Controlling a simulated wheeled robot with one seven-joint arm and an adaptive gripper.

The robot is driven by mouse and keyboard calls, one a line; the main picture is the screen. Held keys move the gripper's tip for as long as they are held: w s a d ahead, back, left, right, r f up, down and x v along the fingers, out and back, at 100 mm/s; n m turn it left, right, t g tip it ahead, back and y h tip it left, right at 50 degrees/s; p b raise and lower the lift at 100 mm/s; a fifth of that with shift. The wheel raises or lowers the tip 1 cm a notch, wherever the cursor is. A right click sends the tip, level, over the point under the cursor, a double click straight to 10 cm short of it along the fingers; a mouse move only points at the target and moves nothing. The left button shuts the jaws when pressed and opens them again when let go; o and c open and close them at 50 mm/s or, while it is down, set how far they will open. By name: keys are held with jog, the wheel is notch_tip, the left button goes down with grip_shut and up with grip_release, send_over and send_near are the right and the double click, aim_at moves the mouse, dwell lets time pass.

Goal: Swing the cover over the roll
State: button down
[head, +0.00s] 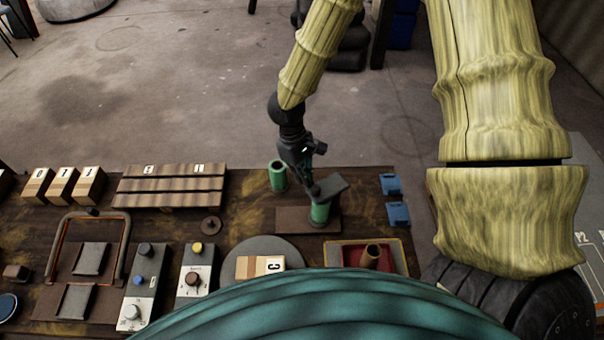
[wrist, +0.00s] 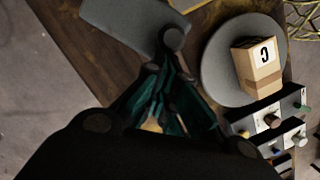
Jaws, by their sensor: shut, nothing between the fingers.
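The cover looks to be a flat dark grey plate (head: 329,187), which also shows in the wrist view (wrist: 125,22). In the head view it overlaps the top of an upright green roll (head: 320,214); I cannot tell whether they touch. The roll stands on a brown base plate (head: 290,220), and the cover hides its top. A second green cylinder (head: 277,176) with an open top stands to the left. My gripper (head: 310,186) is shut and empty, right at the cover's left end. I cannot tell whether the fingertips touch it.
A grey disc (head: 290,250) bears a numbered wooden block (head: 259,266). A red tray (head: 347,252) with a brown cup (head: 371,254) stands at front right. Blue clips (head: 392,185) lie at the right edge. Control boxes (head: 196,272) stand at left, below a slatted rack (head: 170,186).

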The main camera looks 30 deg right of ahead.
jog(key=shift+s+d, duration=0.1)
jog(key=shift+s, duration=0.15)
jog(key=v, duration=1.2)
jog(key=shift+w, duration=0.25)
